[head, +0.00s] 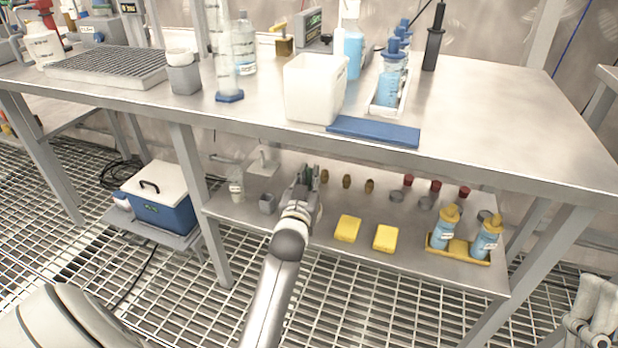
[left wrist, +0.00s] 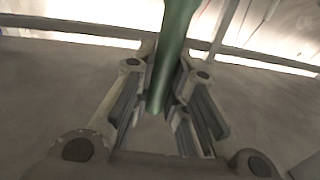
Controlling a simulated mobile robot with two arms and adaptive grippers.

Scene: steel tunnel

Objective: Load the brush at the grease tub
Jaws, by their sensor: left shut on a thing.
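My left gripper (head: 308,174) reaches in over the lower shelf, beneath the front edge of the tabletop. In the left wrist view the left gripper (left wrist: 166,82) is shut on a green rod-like handle (left wrist: 175,45); I take it for the brush. Its bristle end is not visible. A small part of the green shows beside the fingers in the head view. No container is clearly marked as the grease tub. My right gripper (head: 592,322) is partly in view at the lower right corner.
The steel table (head: 480,105) stands above the shelf (head: 325,228). A white bin (head: 314,88) and blue mat (head: 374,131) sit near its front edge. Yellow blocks (head: 347,229) and a yellow bottle tray (head: 459,252) occupy the shelf's right. A blue cooler (head: 165,212) stands left.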

